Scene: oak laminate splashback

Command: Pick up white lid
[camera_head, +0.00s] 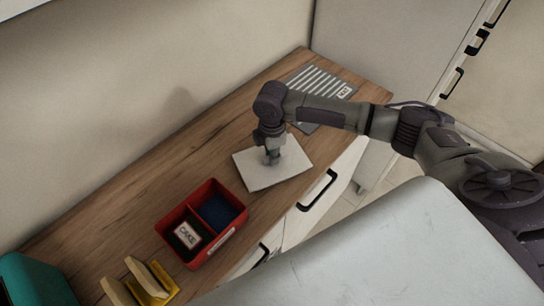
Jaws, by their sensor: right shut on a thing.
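The white lid (259,176) is a flat, pale, roughly square plate near the middle of the wooden counter. My right gripper (272,160) reaches down over it from the upper right and is shut on it near its middle. The fingertips are small and partly hidden, so the exact grip point is unclear. I cannot tell whether the lid rests on the counter or is slightly raised. My left gripper does not show.
A red two-part box (233,238) with a blue section and a labelled item stands left of the lid. A yellow holder (157,284) and a teal object (36,281) are at lower left. A grey striped panel (318,87) lies behind my right arm. Drawers with black handles are below the counter.

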